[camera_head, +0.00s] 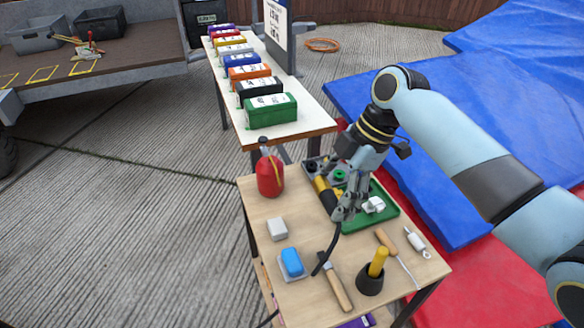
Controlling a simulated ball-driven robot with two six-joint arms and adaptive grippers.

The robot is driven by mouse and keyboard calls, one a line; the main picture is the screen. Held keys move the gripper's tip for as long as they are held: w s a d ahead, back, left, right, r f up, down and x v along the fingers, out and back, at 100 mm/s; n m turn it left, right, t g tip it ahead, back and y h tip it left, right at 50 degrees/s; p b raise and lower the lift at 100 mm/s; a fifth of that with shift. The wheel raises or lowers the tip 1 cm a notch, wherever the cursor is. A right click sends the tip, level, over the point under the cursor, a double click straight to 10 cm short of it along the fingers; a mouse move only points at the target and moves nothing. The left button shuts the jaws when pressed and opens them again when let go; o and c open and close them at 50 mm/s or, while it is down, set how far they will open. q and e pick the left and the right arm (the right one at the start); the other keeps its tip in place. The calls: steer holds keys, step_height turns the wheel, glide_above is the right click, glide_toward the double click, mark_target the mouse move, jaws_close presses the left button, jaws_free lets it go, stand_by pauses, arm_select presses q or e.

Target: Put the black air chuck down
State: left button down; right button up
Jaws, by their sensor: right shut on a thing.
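My right gripper (345,211) comes in from the right over the small wooden table (308,298). It points down and is shut on a black curved piece, which I take to be the black air chuck (331,244). Its black length hangs from the fingertips and curves down to the left, ending near a wooden-handled tool. The fingers hide its upper part. I cannot tell whether its lower end touches the table. My left gripper is not in view.
Near the gripper are a green tray (390,217) with a white piece, a yellow-and-black tool (325,195), a red canister (270,178), a grey block (277,229), a blue block (291,262) and a black cup (369,283). Bare wood shows at the table's left front.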

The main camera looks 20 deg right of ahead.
steer(key=b, duration=0.1)
glide_above(323, 234)
steer(key=d, duration=0.1)
steer(key=f, duration=0.5)
steer(key=shift+s+d+f, duration=0.1)
steer(key=shift+d+f, duration=0.05)
steer(key=shift+d, duration=0.05)
steer(key=shift+f+b, duration=0.35)
steer(key=shift+f, duration=0.25)
step_height(323, 234, down, 3)
steer(key=shift+f+b, duration=0.2)
steer(key=shift+b, duration=0.35)
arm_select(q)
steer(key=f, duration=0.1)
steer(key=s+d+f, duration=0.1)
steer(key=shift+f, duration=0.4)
arm_select(e)
steer(key=shift+f, duration=0.1)
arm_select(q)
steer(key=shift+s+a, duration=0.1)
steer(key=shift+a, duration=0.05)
arm_select(e)
steer(key=o, duration=1.2)
